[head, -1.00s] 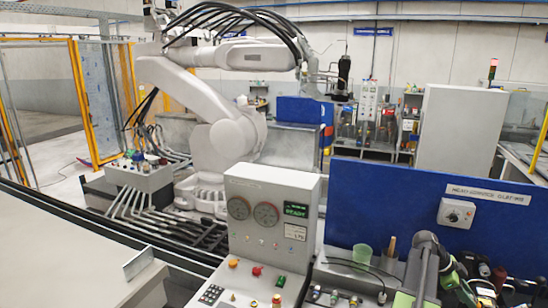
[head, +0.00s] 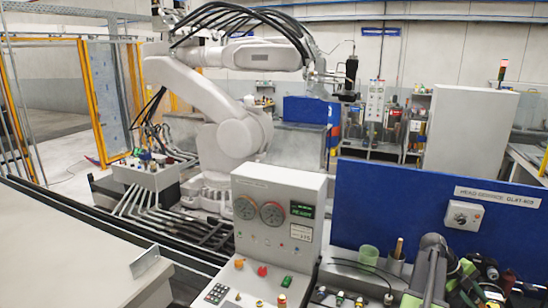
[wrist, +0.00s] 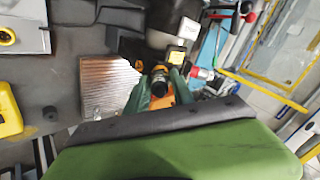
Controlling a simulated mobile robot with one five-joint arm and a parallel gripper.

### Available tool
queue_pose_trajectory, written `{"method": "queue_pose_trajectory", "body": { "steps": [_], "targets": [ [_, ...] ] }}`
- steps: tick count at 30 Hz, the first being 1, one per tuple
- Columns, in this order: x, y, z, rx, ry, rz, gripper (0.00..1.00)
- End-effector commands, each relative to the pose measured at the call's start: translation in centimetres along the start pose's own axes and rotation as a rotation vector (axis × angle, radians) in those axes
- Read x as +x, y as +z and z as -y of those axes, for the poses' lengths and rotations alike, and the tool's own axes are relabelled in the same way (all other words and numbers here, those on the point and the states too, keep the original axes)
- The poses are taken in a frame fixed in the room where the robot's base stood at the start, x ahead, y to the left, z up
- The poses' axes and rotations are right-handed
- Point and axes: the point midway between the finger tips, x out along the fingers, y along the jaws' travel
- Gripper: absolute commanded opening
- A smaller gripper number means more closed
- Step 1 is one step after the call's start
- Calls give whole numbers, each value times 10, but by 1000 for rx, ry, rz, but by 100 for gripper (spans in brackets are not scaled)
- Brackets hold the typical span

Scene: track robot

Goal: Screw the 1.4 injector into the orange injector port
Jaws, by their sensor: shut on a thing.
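My gripper (wrist: 160,78) is in the wrist view, with its dark green fingers shut on a dark round part, which seems to be the injector (wrist: 159,88). I see it nearly end-on, and no label can be read on it. Orange surface (wrist: 158,104) shows around and below the dark part, between the fingers. It may be the orange injector port, but I cannot tell whether the injector touches it or sits in it. In the head view my arm is at the lower right, and the fingers and the injector cannot be made out.
A ribbed metal block (wrist: 108,88) lies left of the fingers in the wrist view. A yellow part (wrist: 9,110) is at the far left. In the head view a blue panel (head: 395,205) stands behind the bench, beside a control box (head: 277,215) and a green cup (head: 368,256).

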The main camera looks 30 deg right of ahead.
Motion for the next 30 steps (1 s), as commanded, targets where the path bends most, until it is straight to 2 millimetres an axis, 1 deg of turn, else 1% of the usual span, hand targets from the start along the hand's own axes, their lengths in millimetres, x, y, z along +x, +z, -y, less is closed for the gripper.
{"method": "queue_pose_trajectory", "body": {
  "steps": [3,7,9,15,16,21,22,28,29,30],
  "targets": [
    [0,-1,0,236,2,0,0],
    [1,-1,0,431,2,1,0],
    [1,-1,0,479,3,2,0],
    [1,-1,0,489,3,2,0],
    [1,-1,0,488,3,2,26],
    [1,0,0,487,2,2,48],
    [1,0,0,486,2,3,50],
    [1,0,0,485,3,3,50],
    [1,0,0,485,3,3,48],
    [1,0,0,485,3,3,42]
  ]
}}
